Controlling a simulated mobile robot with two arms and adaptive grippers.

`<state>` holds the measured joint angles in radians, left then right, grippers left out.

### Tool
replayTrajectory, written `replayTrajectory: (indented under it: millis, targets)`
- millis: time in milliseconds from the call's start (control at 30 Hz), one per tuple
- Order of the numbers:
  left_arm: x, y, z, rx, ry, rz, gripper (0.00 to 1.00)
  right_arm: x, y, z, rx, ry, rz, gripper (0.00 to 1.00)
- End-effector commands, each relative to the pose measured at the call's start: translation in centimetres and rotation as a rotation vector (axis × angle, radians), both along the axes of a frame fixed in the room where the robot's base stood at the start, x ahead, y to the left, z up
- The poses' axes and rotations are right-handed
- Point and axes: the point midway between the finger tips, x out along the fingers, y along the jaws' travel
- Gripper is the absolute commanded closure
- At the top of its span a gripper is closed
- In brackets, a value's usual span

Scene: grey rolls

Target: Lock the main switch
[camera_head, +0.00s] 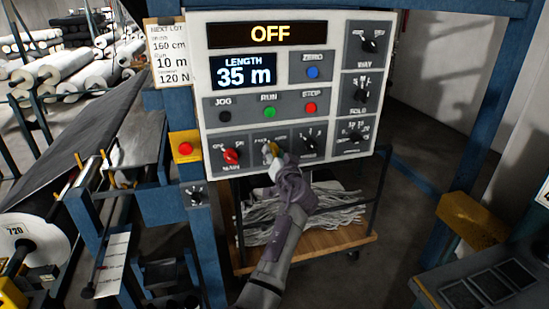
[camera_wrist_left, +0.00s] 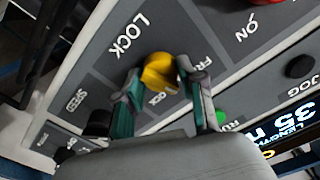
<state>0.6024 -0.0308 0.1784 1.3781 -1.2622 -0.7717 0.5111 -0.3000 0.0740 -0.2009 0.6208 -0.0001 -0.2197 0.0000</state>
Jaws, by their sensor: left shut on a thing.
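The main switch (camera_head: 231,156) is a red knob over the label MAIN at the panel's lower left; a bit of it shows at the top of the left wrist view (camera_wrist_left: 258,7). To its right is a yellow knob (camera_wrist_left: 159,72), which shows small in the head view (camera_head: 270,149). LOCK is printed on one side of it and a partly covered FREE on the other. My left gripper (camera_wrist_left: 158,85) is shut on the yellow knob, with one finger on each side. Where the knob points is hard to tell. My right gripper is not in view.
The control panel (camera_head: 290,26) shows OFF on its top display and LENGTH 35 m below. A red button on a yellow box (camera_head: 185,148) sits to the left. A cart (camera_head: 320,240) stands below.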

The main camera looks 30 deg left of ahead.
Motion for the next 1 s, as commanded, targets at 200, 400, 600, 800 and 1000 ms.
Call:
replayTrajectory:
  millis: [200,400,600,800,1000]
  targets:
    - [0.0,0.0,0.2,0.136,0.152,0.0,0.96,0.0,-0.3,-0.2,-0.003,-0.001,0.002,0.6]
    - [0.0,0.1,0.3,0.262,0.299,0.001,0.96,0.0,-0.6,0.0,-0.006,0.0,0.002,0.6]
    - [0.0,0.1,0.4,0.385,0.443,0.001,0.96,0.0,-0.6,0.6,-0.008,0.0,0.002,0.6]
    - [0.0,0.1,0.4,0.503,0.583,0.001,0.96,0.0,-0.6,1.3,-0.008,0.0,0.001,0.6]
    - [0.1,0.0,0.5,0.603,0.698,0.001,0.96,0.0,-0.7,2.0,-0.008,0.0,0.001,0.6]
